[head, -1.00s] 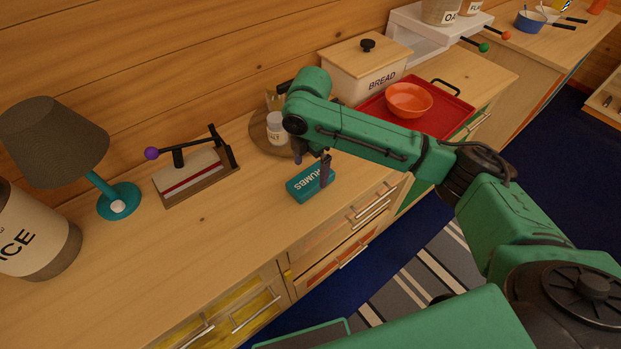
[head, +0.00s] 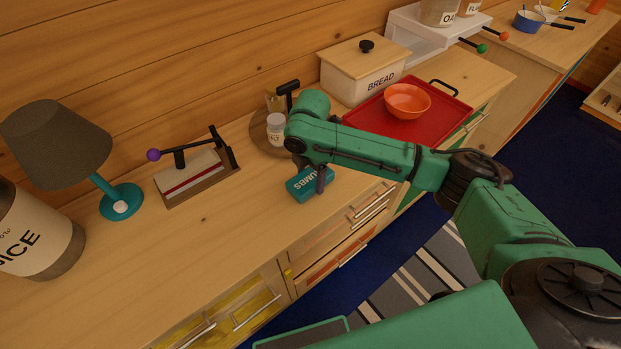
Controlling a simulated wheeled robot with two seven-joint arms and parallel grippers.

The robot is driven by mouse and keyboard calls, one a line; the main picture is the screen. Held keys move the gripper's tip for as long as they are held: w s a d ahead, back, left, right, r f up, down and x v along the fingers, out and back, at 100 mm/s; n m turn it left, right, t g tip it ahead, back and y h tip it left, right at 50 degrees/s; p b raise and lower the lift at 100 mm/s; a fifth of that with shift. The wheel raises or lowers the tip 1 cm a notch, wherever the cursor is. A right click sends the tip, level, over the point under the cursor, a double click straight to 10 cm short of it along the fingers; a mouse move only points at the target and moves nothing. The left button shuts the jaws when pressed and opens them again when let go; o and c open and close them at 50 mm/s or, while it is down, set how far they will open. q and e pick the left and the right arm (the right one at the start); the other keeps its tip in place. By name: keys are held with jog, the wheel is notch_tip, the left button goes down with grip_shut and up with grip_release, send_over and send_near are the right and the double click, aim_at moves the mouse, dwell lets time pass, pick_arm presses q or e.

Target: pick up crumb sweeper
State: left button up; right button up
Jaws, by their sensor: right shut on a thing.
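The crumb sweeper is a small teal box (head: 304,189) lettered "CRUMBS", near the front edge of the wooden counter in the head view. My right gripper (head: 313,178) points down over it, with its dark fingers shut on the box. The arm and fingers hide part of its top and right end. I cannot tell whether the box still touches the counter. My left gripper is not in view.
A round wooden board (head: 262,143) with a white jar (head: 276,128) stands just behind. A red tray (head: 437,116) with an orange bowl (head: 407,98) lies right. A lever device (head: 195,180) and lamp (head: 55,143) stand left. The counter's front left is clear.

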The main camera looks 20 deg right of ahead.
aim_at(311, 177)
notch_tip(311, 177, up, 20)
jog(key=shift+f, duration=0.15)
